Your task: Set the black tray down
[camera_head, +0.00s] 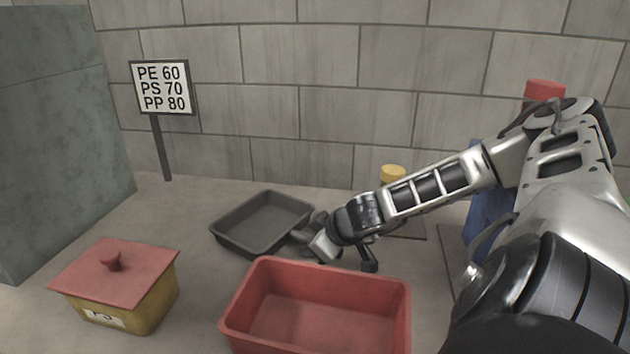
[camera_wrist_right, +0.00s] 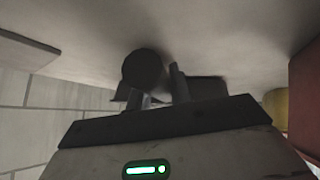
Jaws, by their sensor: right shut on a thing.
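The black tray (camera_head: 262,222) is a shallow, empty, dark rectangular tray in the head view, behind the red bin. It looks about level and close to the table; I cannot tell whether its underside touches. My right gripper (camera_head: 303,234) is at the tray's right edge and shut on it. In the right wrist view the gripper's fingers (camera_wrist_right: 160,85) are dark and the tray shows only as dark shapes beyond them. My left gripper is in neither view.
An empty red bin (camera_head: 320,325) stands in front of the tray. A yellow box with a red lid (camera_head: 115,270) is at the left front. A sign (camera_head: 163,88) stands at the back left. A yellow-topped thing (camera_head: 392,172) and a blue thing (camera_head: 488,205) are partly hidden behind my right arm.

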